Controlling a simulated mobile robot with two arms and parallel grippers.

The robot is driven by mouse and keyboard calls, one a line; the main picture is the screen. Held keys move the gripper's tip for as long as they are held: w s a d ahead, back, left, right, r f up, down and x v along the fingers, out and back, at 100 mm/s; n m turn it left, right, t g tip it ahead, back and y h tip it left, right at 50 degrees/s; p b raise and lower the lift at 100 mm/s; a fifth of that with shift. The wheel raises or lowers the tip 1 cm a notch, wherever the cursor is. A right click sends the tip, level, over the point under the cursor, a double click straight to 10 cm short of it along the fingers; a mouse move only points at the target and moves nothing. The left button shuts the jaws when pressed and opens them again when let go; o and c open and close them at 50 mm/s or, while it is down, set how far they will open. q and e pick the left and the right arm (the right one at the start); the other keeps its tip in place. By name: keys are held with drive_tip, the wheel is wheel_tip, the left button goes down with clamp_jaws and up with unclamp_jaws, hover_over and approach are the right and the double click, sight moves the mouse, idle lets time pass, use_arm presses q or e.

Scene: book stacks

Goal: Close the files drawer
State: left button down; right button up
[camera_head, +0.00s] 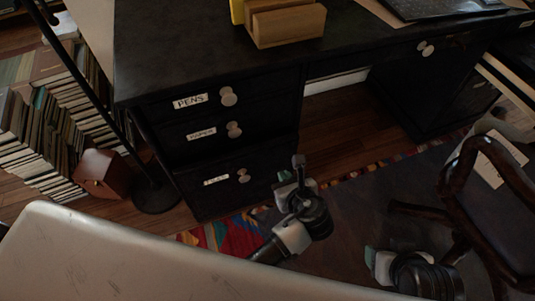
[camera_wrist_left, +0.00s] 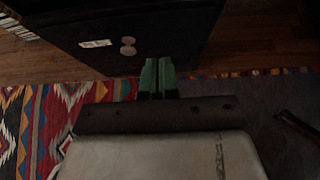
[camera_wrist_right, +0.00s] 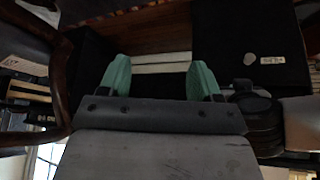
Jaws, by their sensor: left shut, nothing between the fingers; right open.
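The files drawer (camera_head: 240,182) is the lowest of three black drawers in the desk's left pedestal. It has a small white label (camera_head: 216,180) and a round pale knob (camera_head: 243,176). How far its front stands out is hard to tell in the dark. In the left wrist view, a drawer front (camera_wrist_left: 165,30) with label and knob lies just beyond my fingers. My left gripper (camera_head: 284,178) is shut and empty, right of the files drawer front; its green fingertips (camera_wrist_left: 157,75) are together. My right gripper (camera_head: 371,256) is low at the right, its fingers (camera_wrist_right: 160,78) apart and empty.
The black desk (camera_head: 185,50) bears a wooden holder (camera_head: 285,25) and a keyboard (camera_head: 420,8). A chair (camera_head: 490,190) stands at the right. A lamp base (camera_head: 157,196), a brown box (camera_head: 103,174) and stacked books (camera_head: 50,130) stand left. A patterned rug (camera_head: 225,235) covers the floor.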

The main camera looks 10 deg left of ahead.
use_arm(q)
drive_tip(key=b, duration=0.3)
approach(263, 143)
wheel_tip(263, 143, down, 3)
drive_tip(key=s+d, duration=0.1)
drive_tip(key=s, duration=0.1)
drive_tip(key=w+a, duration=0.1)
drive_tip(key=w+a+f+b, duration=0.1)
drive_tip(key=w, duration=0.1)
drive_tip(key=w+b, duration=0.1)
drive_tip(key=shift+w+a+f, duration=0.15)
drive_tip(key=shift+w+a, duration=0.2)
drive_tip(key=shift+a, duration=0.05)
drive_tip(key=shift+w+a+b, duration=0.3)
drive_tip(key=shift+w+a, duration=0.15)
drive_tip(key=shift+w, duration=0.2)
use_arm(e)
drive_tip(key=w+a+r+t+y, duration=0.4)
drive_tip(key=w+r+t, duration=0.5)
drive_tip(key=r+t, duration=0.5)
drive_tip(key=shift+w+a+n+t, duration=0.25)
drive_tip(key=shift+a+n+t, duration=0.05)
drive_tip(key=shift+a+t, duration=0.3)
